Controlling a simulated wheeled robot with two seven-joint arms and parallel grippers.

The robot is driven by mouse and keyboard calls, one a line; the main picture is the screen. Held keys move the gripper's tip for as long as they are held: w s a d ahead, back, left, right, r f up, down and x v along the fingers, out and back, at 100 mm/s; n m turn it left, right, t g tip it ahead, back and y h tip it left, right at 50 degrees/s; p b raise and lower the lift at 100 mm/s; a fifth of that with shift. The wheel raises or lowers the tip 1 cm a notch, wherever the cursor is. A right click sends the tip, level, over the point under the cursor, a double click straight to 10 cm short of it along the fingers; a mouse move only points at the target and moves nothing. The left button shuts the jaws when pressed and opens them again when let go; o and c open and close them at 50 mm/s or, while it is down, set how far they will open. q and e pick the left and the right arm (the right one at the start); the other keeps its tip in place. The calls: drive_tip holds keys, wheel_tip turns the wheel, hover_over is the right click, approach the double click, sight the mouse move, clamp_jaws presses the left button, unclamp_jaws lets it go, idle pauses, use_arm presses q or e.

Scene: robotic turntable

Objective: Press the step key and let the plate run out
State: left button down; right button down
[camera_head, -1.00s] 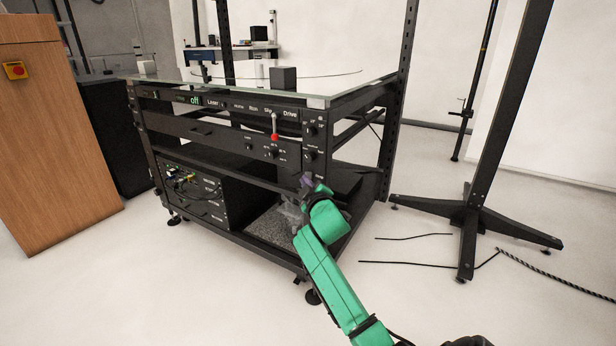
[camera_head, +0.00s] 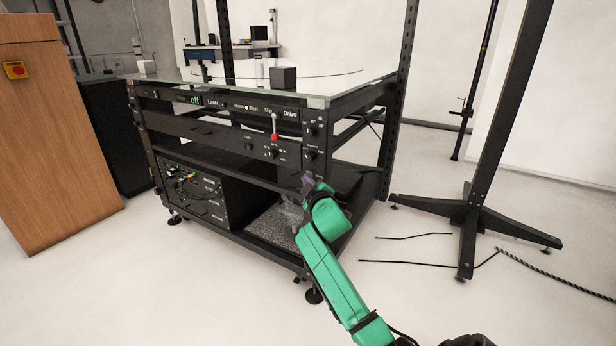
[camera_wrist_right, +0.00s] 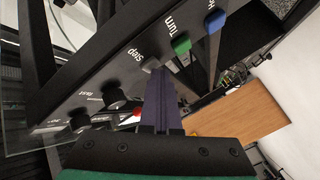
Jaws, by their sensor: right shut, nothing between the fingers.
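The step key (camera_wrist_right: 151,65) is a small grey knob beside the word "step" on the black panel in the right wrist view. My right gripper (camera_wrist_right: 157,78) has its purple fingers shut and empty, with the tips right at the step key; I cannot tell whether they touch it. In the head view my right gripper (camera_head: 308,180) is small, in front of the rig's right front corner, and the step key cannot be made out there. My left gripper is not in view.
A green key (camera_wrist_right: 181,45) and a blue key (camera_wrist_right: 214,20) sit beside the step key. Black knobs (camera_wrist_right: 113,97) are on the other side. A red-ended lever (camera_head: 274,136) is on the rig's front. A black stand (camera_head: 470,215) is at right.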

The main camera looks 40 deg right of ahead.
drive_tip(key=shift+s+a, duration=0.25)
drive_tip(key=shift+a, duration=0.55)
drive_tip(key=a, duration=0.1)
drive_tip(key=s+a, duration=0.1)
drive_tip(key=a, duration=0.1)
drive_tip(key=a+p, duration=0.1)
drive_tip(key=shift+s+a, duration=0.25)
drive_tip(key=shift+a, duration=0.15)
drive_tip(key=shift+f, duration=0.1)
idle(1.0)
